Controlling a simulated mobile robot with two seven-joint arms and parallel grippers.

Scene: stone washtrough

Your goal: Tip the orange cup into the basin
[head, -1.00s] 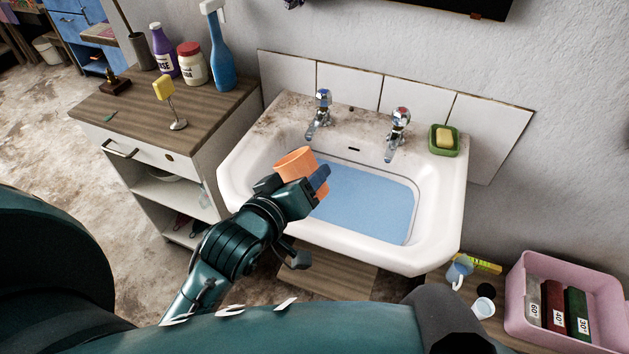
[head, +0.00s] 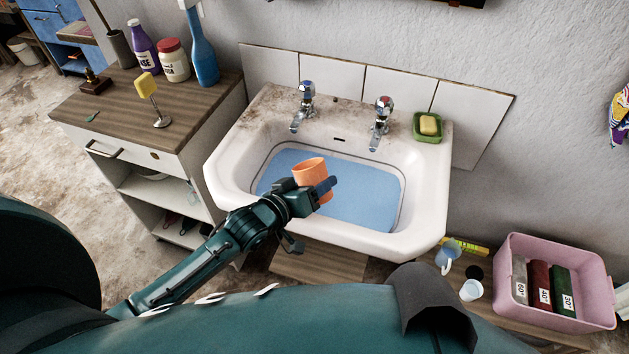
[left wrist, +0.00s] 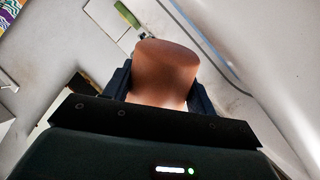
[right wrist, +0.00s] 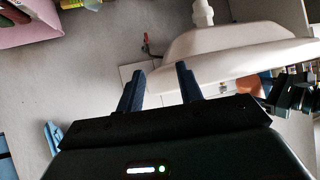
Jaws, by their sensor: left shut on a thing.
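The orange cup (head: 312,170) is in my left gripper (head: 316,188), whose fingers are shut on its sides. It is held over the basin (head: 425,205), in front of the blue area inside, mouth up and slightly tilted. The cup's contents cannot be made out. In the left wrist view the cup (left wrist: 165,70) sits between the two dark fingers. My right gripper (right wrist: 156,85) is open and empty in the right wrist view, with the white basin (right wrist: 230,50) beyond it.
Two taps (head: 380,125) and a green soap dish (head: 433,127) are at the basin's back. A cabinet (head: 130,120) with bottles and a yellow sponge on a stand is at left.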

